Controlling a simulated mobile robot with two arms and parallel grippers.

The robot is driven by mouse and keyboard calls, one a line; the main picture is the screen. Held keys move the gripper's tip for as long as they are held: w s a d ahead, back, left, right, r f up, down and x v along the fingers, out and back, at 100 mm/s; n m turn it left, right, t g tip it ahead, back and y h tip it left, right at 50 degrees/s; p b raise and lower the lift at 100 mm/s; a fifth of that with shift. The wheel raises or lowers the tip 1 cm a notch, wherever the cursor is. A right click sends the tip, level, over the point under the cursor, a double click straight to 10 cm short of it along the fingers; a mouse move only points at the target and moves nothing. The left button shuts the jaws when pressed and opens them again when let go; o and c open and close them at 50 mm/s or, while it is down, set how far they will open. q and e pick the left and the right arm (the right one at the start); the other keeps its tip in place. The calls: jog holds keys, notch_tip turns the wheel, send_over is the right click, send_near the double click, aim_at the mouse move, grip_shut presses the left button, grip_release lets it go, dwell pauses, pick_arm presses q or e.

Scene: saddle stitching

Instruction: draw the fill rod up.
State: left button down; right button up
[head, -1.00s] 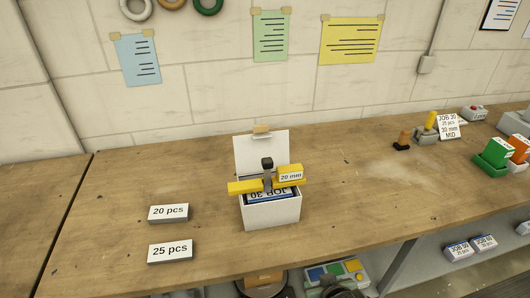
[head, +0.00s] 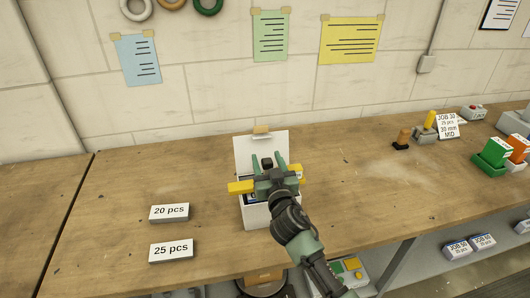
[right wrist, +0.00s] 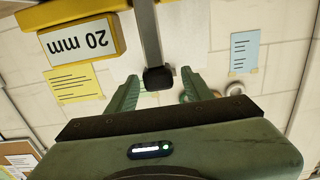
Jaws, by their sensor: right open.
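The fill rod, a grey upright with a dark knob (head: 267,161), stands at the white box (head: 258,215) with a yellow bar (head: 241,187) across it. In the right wrist view the grey rod (right wrist: 147,35) runs to its dark knob (right wrist: 159,78). A yellow block marked 20 mm (right wrist: 85,45) is beside it. My right gripper (head: 268,159) is open, its two green fingers on either side of the knob, with gaps visible in the wrist view (right wrist: 159,74). The gripper hides most of the box's contents and the lower rod. My left gripper is out of view.
The box's white lid (head: 246,146) stands up behind. A job card (head: 448,126) and green holder (head: 493,154) are at the right. The table between is clear.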

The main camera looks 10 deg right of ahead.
jog(key=w, duration=0.3)
jog(key=shift+w+a+f, duration=0.1)
jog(key=shift+w, duration=0.05)
grip_shut()
dwell(1.3)
